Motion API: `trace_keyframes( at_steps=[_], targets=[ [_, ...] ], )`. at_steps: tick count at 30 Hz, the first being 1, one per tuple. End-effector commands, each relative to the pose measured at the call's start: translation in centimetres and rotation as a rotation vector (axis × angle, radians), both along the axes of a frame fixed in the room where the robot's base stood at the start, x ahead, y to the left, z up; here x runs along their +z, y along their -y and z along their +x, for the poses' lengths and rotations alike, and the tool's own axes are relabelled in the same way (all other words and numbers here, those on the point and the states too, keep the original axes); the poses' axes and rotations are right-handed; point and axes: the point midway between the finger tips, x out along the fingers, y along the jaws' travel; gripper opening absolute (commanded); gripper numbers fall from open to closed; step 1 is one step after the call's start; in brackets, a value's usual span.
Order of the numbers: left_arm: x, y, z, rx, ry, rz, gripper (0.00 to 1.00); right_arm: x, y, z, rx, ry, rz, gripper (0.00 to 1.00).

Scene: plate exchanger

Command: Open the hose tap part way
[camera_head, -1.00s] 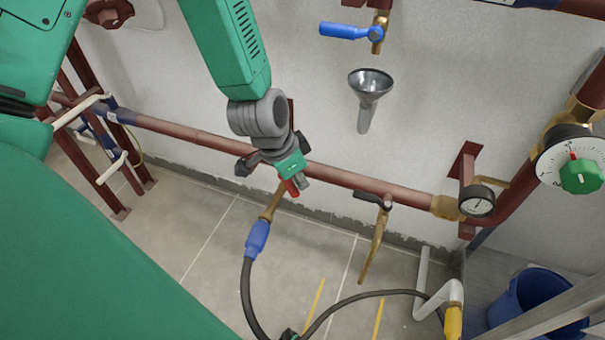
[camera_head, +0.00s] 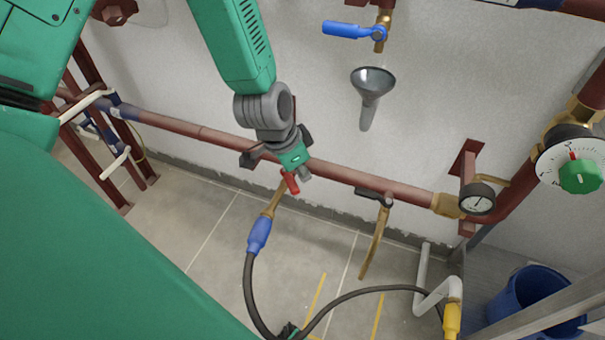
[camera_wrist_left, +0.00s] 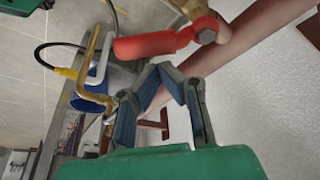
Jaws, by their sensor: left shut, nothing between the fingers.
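The hose tap's red lever (camera_head: 291,183) shows just below my left gripper (camera_head: 304,174) in the head view. The brass tap outlet (camera_head: 273,201) runs down from it into a blue hose connector (camera_head: 258,235) with a black hose. In the left wrist view the red lever (camera_wrist_left: 155,45) lies across the picture just beyond the fingertips of my left gripper (camera_wrist_left: 167,72). Its fingers meet, with nothing held between them. I cannot tell whether the fingertips touch the lever. The wrist and gripper hide the tap's body in the head view. My right gripper is not in view.
A red-brown pipe (camera_head: 350,178) runs along the wall behind the tap. To the right are a second tap with a black lever (camera_head: 372,196), a gauge (camera_head: 477,198) and a blue bucket (camera_head: 535,297). A funnel (camera_head: 372,85) and a blue-handled valve (camera_head: 350,30) are above.

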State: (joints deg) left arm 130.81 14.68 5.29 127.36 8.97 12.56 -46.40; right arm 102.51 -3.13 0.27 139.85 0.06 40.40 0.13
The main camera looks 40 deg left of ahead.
Motion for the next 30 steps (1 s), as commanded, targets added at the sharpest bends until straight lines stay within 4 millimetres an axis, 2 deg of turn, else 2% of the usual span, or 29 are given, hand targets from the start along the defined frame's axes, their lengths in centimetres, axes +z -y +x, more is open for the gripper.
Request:
trace_keyframes(
  at_steps=[5,8,15,21,25,30],
  targets=[
    [0.6,-0.2,0.1,0.0,0.002,0.0,0.0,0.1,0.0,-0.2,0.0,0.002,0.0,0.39],
    [1.8,-0.4,-0.2,0.0,0.005,0.001,0.0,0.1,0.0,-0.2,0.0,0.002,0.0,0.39],
    [6.4,-1.1,-1.7,-0.001,0.005,0.001,0.0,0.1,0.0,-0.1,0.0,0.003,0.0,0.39],
    [9.5,-1.6,-2.7,0.001,0.004,0.0,0.0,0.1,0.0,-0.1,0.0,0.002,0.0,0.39],
    [10.7,-1.8,-3.2,0.0,0.0,0.001,0.0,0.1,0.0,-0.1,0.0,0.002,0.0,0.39],
    [11.2,-1.9,-3.4,0.0,-0.001,0.0,0.0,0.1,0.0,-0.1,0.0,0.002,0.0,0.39]
  ],
)
